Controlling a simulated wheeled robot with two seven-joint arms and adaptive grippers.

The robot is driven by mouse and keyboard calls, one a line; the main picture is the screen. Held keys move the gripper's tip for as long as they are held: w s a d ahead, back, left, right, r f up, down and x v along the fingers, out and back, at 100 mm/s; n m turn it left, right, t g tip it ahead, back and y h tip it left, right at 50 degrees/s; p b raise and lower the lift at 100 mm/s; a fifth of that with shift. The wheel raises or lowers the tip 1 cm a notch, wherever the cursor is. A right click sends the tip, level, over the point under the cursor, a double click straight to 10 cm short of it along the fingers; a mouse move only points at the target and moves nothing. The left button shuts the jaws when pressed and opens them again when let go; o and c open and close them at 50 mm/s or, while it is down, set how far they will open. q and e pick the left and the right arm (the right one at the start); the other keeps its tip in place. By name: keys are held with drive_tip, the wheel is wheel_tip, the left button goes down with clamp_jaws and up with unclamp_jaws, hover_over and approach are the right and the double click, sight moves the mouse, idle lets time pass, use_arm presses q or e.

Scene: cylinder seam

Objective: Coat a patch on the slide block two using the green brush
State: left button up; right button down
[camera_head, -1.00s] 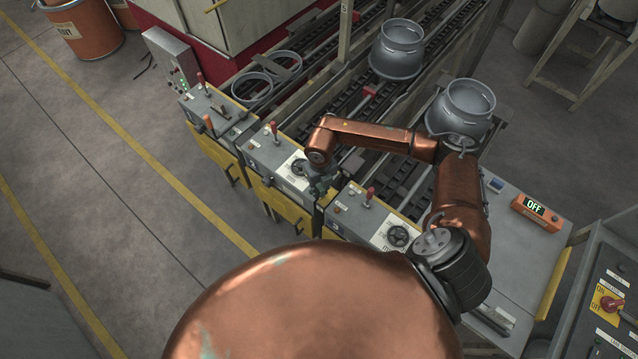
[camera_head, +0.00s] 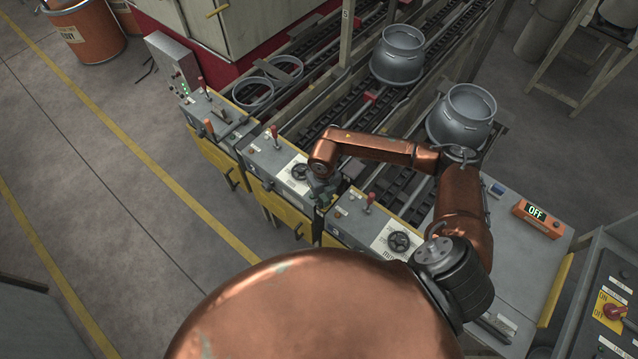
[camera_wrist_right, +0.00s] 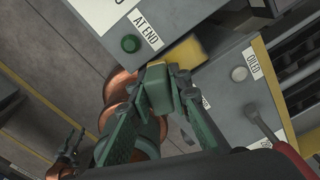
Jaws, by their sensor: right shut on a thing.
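My right gripper (camera_head: 322,190) hangs at the front edge of the control boxes, between the middle box and the box to its right. In the right wrist view its green fingers (camera_wrist_right: 165,97) are shut on a small green block-like thing, which I take as the green brush (camera_wrist_right: 159,88). Its bristles cannot be made out. A yellow surface (camera_wrist_right: 184,57) shows just beyond the fingertips; I cannot tell whether they touch. Slide block two cannot be picked out, and my arm covers part of the rails. A small dark shape (camera_wrist_right: 70,150) in the wrist view may be my left gripper.
Control boxes with red levers and handwheels (camera_head: 399,241) line the conveyor's front. Two grey metal vessels (camera_head: 397,55) stand behind my arm. The floor at left is open.

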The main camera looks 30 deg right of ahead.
drive_tip(key=shift+w+a+r, duration=0.3)
drive_tip(key=shift+w, duration=0.15)
drive_tip(key=shift+w+a+r, duration=0.25)
drive_tip(key=shift+w, duration=0.15)
drive_tip(key=shift+w+r+p, duration=0.15)
drive_tip(key=shift+r+p, duration=0.35)
drive_tip(key=shift+r, duration=0.55)
drive_tip(key=shift+s+r+p, duration=0.2)
drive_tip(key=shift+r+p, duration=0.45)
drive_tip(key=shift+r, duration=0.1)
drive_tip(key=shift+d+r, duration=0.2)
drive_tip(key=shift+r, duration=0.15)
drive_tip(key=shift+s+r+p, duration=0.1)
drive_tip(key=shift+r+p, duration=0.2)
drive_tip(key=shift+p, duration=0.05)
drive_tip(key=shift+r+p, duration=0.4)
drive_tip(key=shift+r, duration=0.35)
drive_tip(key=shift+a+r, duration=0.1)
drive_tip(key=shift+r, duration=0.2)
use_arm(q)
drive_tip(key=r, duration=0.1)
drive_tip(key=w+r, duration=0.2)
drive_tip(key=r, duration=0.1)
drive_tip(key=shift+s, duration=0.4)
